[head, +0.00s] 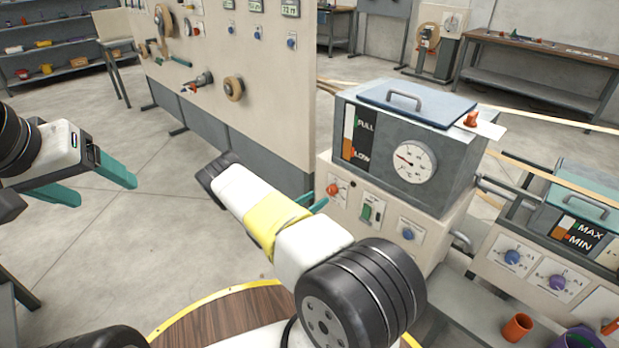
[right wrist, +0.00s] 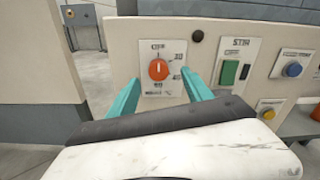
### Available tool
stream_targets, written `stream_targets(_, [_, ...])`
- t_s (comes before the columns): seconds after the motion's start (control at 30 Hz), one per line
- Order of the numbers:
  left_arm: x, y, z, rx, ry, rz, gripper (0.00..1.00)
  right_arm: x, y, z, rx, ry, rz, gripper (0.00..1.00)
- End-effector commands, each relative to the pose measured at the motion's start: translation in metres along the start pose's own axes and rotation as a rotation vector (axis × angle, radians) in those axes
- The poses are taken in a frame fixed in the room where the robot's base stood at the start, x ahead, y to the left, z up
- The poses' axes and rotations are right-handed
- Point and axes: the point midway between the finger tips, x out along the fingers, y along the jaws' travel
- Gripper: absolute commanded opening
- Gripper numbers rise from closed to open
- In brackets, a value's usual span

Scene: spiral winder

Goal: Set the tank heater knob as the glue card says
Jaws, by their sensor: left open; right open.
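The tank (head: 447,170) is a grey box with a blue lid, a FULL/LOW gauge and a round dial. Below it, an orange-red knob (head: 333,189) sits on the cream panel. In the right wrist view the knob (right wrist: 158,69) is on a white plate, its pointer mark roughly upward; the scale labels are too blurred to read surely. My right gripper (right wrist: 163,79) is open, its teal fingers on either side of the knob, with no visible contact. My left gripper (head: 107,192) is open and empty, far left over the floor. I cannot make out a glue card.
Right of the knob are a green STIR switch (right wrist: 229,72) and a blue button (right wrist: 292,70). A second unit with a MAX/MIN gauge (head: 580,232) stands at the right. A tall cream panel (head: 250,80) stands behind my right arm. A round wooden top (head: 235,315) lies below.

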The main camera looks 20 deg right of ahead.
Motion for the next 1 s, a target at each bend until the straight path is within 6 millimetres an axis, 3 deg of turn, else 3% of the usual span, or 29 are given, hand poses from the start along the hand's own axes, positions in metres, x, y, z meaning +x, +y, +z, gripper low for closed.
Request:
stream_targets(0.17, [0.0, 0.0, 0.0, 0.0, 0.0, 0.0, 0.72, 0.007, 0.004, -0.009, -0.027, -0.02, 0.026, 0.59])
stream_targets(0.6, [0.0, 0.0, 0.0, 0.0, 0.0, 0.0, 0.72, 0.069, 0.005, -0.007, -0.025, -0.018, 0.023, 0.59])
stream_targets(0.97, [0.0, 0.0, 0.0, 0.0, 0.0, 0.0, 0.72, 0.076, 0.005, -0.007, -0.026, -0.018, 0.025, 0.59])
stream_targets(1.0, [0.0, 0.0, 0.0, 0.0, 0.0, 0.0, 0.72, 0.076, 0.005, -0.007, -0.026, -0.018, 0.025, 0.53])
